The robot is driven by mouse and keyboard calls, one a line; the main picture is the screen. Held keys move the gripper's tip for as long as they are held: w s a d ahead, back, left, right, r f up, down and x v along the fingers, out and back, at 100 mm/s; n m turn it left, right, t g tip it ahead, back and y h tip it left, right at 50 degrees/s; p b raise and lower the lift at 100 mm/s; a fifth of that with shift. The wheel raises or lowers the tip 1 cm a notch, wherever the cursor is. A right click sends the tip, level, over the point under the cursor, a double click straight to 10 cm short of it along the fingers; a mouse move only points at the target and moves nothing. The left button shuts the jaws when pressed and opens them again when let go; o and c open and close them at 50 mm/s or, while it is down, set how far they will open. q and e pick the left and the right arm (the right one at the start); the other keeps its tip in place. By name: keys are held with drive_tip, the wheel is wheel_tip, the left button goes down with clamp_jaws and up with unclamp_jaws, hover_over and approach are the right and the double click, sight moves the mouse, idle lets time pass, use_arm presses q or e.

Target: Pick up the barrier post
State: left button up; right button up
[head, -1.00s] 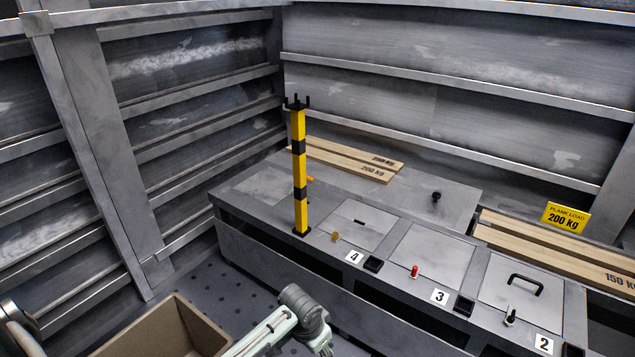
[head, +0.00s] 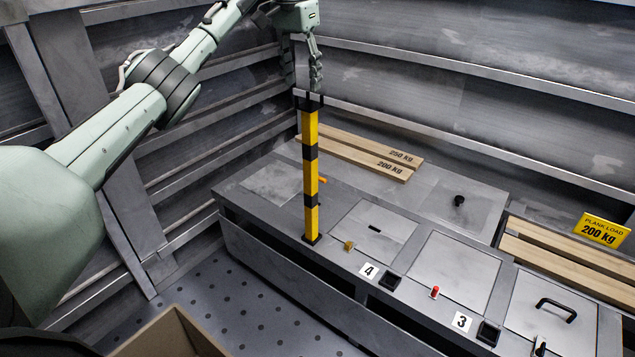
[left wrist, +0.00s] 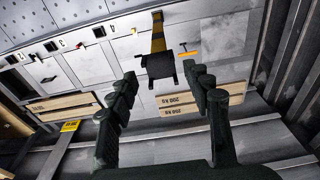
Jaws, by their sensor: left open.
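The barrier post (head: 310,170) is a square yellow column with black bands and a black pronged top. It stands upright on the grey bench near its left end. In the left wrist view its black head (left wrist: 160,66) and yellow shaft show from above. My left gripper (head: 302,82) is open and points down just over the post's top. In the left wrist view the head lies between and just beyond the two fingertips. I cannot tell whether they touch it. My right gripper is not in view.
The grey bench (head: 270,233) carries hatches, a yellow knob (head: 348,246), a red knob (head: 435,292) and numbered labels. Planks (head: 365,160) lie behind the post. A ribbed metal wall rises close behind. A tan bin (head: 165,335) is at lower left.

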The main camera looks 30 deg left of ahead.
sight(309, 121)
use_arm(q)
drive_tip(key=shift+w+f, duration=0.55)
drive_tip(key=shift+f, duration=0.15)
wheel_tip(309, 121, down, 5)
drive_tip(key=shift+r, duration=0.2)
drive_tip(key=f, duration=0.2)
drive_tip(key=w+f, duration=0.1)
drive_tip(key=f, duration=0.1)
drive_tip(key=shift+d+f, duration=0.2)
drive_tip(key=shift+f, duration=0.65)
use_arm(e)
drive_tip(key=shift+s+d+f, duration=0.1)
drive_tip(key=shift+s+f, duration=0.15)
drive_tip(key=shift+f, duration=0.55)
use_arm(q)
drive_tip(key=c, duration=0.9)
clamp_jaws()
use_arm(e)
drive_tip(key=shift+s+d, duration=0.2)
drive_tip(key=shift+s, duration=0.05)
